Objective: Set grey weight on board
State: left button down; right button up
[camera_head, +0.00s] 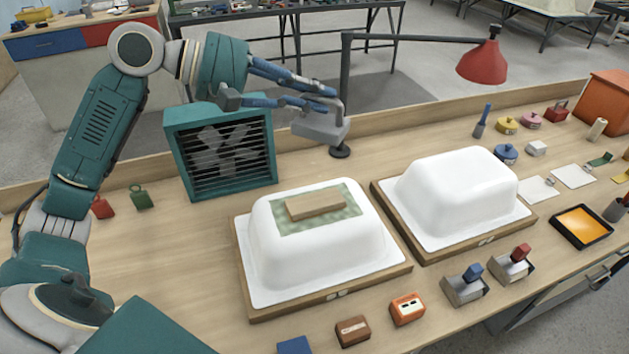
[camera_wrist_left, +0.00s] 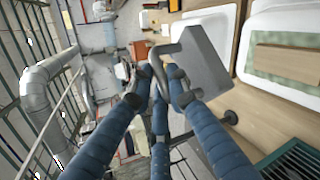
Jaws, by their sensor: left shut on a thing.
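My left gripper (camera_head: 338,98) is shut on the handle of the grey weight (camera_head: 321,127) and holds it in the air, behind and above the left white tub shell (camera_head: 315,250). In the left wrist view the blue fingers (camera_wrist_left: 160,85) close on the handle, and the grey weight (camera_wrist_left: 202,72) hangs clear. The wooden board (camera_head: 315,204) lies on a green patch (camera_head: 345,220) on top of the left shell, and nothing rests on it. The board also shows at the right of the left wrist view (camera_wrist_left: 290,62). My right gripper is not in view.
A teal fan (camera_head: 222,150) stands left of the weight. A red lamp (camera_head: 482,63) reaches over the back of the bench. A second white shell (camera_head: 455,190) stands at the right. Small blocks (camera_head: 407,308) and tools line the front edge.

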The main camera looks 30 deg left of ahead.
pick_arm(q)
jog(key=shift+w+f+p, duration=0.1)
jog(key=shift+f+p, duration=0.25)
jog(key=shift+f, duration=9.3)
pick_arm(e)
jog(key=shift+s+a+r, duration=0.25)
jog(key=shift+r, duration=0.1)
pick_arm(q)
jog(key=c, duration=1.8)
grip_release()
jog(key=shift+f, duration=0.3)
jog(key=shift+c, duration=0.2)
jog(key=shift+o, duration=0.9)
jog(key=shift+r, duration=0.1)
